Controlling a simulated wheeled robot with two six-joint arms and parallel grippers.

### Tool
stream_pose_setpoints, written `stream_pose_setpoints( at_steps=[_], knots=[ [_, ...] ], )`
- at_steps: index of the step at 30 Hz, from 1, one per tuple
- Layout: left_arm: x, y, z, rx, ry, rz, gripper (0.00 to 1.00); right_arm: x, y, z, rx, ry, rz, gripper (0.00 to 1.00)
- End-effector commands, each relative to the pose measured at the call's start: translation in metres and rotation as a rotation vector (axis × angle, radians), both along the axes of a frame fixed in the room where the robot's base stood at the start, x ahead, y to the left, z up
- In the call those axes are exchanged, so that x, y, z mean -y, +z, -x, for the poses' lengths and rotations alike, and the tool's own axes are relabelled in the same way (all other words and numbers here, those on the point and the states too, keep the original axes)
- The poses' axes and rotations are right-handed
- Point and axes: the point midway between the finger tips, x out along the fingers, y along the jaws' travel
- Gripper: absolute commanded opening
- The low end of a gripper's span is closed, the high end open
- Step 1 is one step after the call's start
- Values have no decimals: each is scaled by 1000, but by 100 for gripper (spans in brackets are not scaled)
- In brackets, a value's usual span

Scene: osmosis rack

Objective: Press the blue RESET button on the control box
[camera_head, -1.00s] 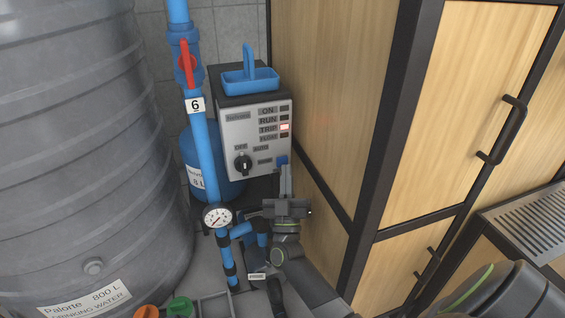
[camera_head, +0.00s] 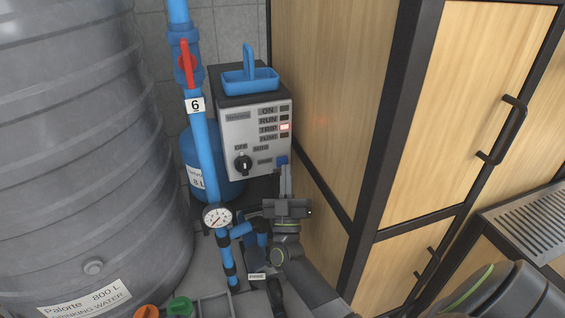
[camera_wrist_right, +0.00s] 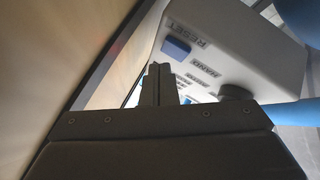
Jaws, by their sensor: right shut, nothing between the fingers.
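The control box (camera_head: 228,140) has a light grey front panel with a dark rotary knob (camera_head: 243,164) and a column of lamps. The TRIP lamp (camera_head: 284,127) is lit red. The blue RESET button (camera_head: 282,160) is at the panel's lower right corner; it also shows in the right wrist view (camera_wrist_right: 175,48), with the word RESET beside it. My right gripper (camera_head: 285,169) is shut and empty, its fingertips just below the button in the head view. In the right wrist view, the fingertips (camera_wrist_right: 158,68) appear close to the button, with a small gap in the picture. Contact cannot be confirmed. My left gripper is not in view.
A wooden cabinet (camera_head: 325,90) stands close on the right of the box. A blue pipe with a red valve handle (camera_head: 187,63) and a pressure gauge (camera_head: 217,215) is on the left. A large grey tank (camera_head: 80,150) fills the left side. A blue tray (camera_head: 250,82) sits on the box.

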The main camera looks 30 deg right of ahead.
Motion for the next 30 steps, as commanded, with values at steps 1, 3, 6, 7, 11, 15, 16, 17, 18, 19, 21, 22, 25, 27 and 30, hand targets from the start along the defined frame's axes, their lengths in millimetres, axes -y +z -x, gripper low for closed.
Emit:
stream_pose_setpoints(
  at_steps=[1, 3, 6, 7, 11, 15, 16, 17, 18, 19, 21, 22, 25, 27, 30],
  knots=[
    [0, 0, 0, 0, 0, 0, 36, 0, 0, 0, 0, 0, 0, 0],
    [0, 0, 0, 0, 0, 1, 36, 0, 0, 0, 0, 0, 0, 0],
    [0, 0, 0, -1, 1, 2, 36, 0, 0, 0, 0, 0, 0, 0],
    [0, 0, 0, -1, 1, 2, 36, 0, 0, 0, 0, 0, 0, 0],
    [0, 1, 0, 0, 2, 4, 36, 1, 1, -3, 1, 0, 1, 0],
    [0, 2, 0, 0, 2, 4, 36, 2, 0, -7, -1, 0, 1, 0],
    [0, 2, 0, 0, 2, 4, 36, 2, 0, -8, -1, 1, 0, 0],
    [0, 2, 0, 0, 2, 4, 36, 2, 0, -8, 0, 0, 0, 0],
    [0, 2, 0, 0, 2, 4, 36, 2, 0, -8, 0, 0, 0, 0],
    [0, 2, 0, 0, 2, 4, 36, 2, 0, -8, 0, 0, 0, 0],
    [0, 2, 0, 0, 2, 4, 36, 2, 0, -8, 0, 0, 0, 0],
    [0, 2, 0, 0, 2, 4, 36, 2, 0, -8, 0, 0, 0, 0],
    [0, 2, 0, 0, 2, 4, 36, 2, 0, -8, 0, 0, 0, 0],
    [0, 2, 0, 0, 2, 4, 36, 2, 0, -8, 0, 0, 0, 0],
    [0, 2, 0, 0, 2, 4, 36, 2, 0, -9, 0, 0, 0, 0]
  ],
)
